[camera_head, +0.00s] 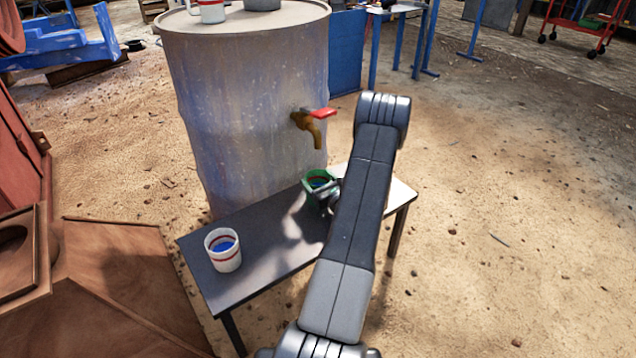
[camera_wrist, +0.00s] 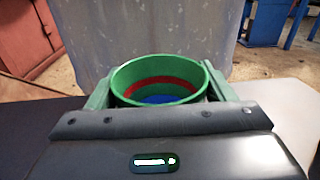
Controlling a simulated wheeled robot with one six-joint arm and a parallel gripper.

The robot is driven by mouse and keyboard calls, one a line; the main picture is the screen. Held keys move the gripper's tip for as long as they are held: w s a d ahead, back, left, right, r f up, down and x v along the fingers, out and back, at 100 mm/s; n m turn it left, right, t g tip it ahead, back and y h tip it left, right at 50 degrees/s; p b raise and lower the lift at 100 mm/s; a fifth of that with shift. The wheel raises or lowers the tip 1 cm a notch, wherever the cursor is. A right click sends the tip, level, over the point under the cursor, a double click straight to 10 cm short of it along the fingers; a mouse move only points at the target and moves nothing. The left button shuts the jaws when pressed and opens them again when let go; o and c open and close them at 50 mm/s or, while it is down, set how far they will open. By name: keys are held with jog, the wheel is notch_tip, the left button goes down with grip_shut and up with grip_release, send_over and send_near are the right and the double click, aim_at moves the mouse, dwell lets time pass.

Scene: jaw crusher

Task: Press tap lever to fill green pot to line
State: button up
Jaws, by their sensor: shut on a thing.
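The green pot (camera_head: 313,178) stands on the dark bench below the brass tap (camera_head: 308,126), which has a red lever (camera_head: 321,113) and comes out of the side of a large drum. My gripper (camera_head: 328,195) is at the pot's near right side. In the wrist view the green pot (camera_wrist: 118,82) sits between my fingers (camera_wrist: 158,88), and the gripper is shut on it. Inside the pot a red band runs round the wall, with blue below it at the bottom. The tap is outside the wrist view. No water stream shows at the spout.
The bench (camera_head: 275,250) also holds a white pot (camera_head: 226,258) with a red stripe and blue inside, at its left end. The drum (camera_head: 245,90) stands behind the bench, with a white mug and a grey vessel on top. Wooden panels lie at left. Open dirt ground is at right.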

jog(key=shift+f, duration=0.1)
jog(key=o, duration=1.3)
jog(key=shift+r, duration=0.3)
jog(key=p+v, duration=0.2)
jog(key=v, duration=1)
jog(key=shift+f+p, duration=0.2)
jog(key=shift+p, duration=0.15)
